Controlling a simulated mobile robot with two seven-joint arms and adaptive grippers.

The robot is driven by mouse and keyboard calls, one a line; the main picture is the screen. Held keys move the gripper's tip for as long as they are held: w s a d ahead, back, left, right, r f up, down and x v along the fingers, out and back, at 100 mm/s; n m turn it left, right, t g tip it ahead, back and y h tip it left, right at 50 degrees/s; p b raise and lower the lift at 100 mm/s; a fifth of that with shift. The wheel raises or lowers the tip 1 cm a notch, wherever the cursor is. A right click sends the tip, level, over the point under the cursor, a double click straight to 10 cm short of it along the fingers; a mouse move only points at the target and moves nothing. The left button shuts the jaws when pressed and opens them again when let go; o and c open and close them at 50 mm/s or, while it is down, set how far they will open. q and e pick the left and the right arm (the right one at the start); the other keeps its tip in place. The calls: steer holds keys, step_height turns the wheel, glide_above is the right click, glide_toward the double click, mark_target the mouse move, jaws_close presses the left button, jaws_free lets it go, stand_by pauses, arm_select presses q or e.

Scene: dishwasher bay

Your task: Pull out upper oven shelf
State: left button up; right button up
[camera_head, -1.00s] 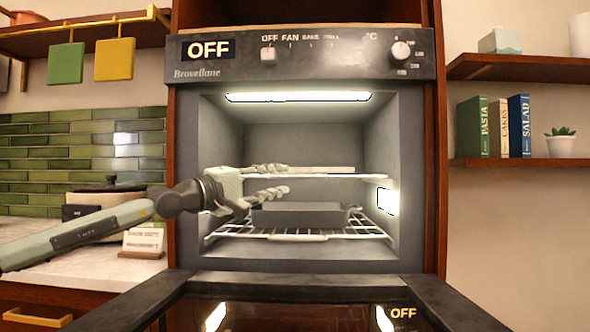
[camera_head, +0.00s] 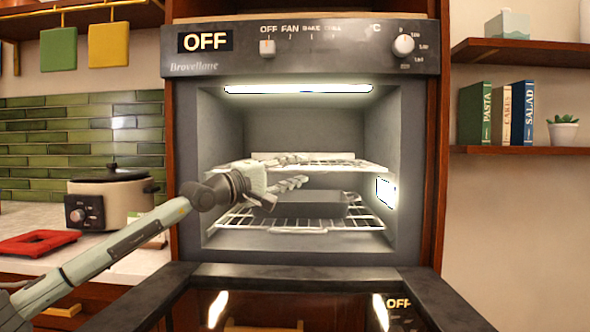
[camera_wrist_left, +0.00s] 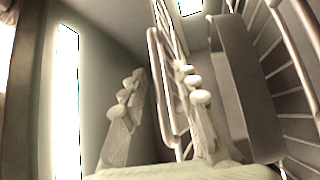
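The upper oven shelf (camera_head: 345,166) is a pale wire rack inside the lit oven. In the left wrist view it appears nearly edge-on as a wire frame (camera_wrist_left: 155,65). My left gripper (camera_head: 298,170) is inside the oven at the shelf's front left. Its fingers are apart, one above and one below the shelf level. The left wrist view shows the shelf's front edge between the open fingers (camera_wrist_left: 161,75), with gaps visible on both sides. My right gripper is not in view.
The lower rack (camera_head: 300,226) holds a dark tray (camera_head: 300,210) below my gripper. The oven door (camera_head: 300,285) is folded down in front. A slow cooker (camera_head: 125,198) and a red trivet-like item (camera_head: 38,242) lie on the left counter.

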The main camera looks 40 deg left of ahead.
arm_select(q)
jaws_close()
stand_by(0.4)
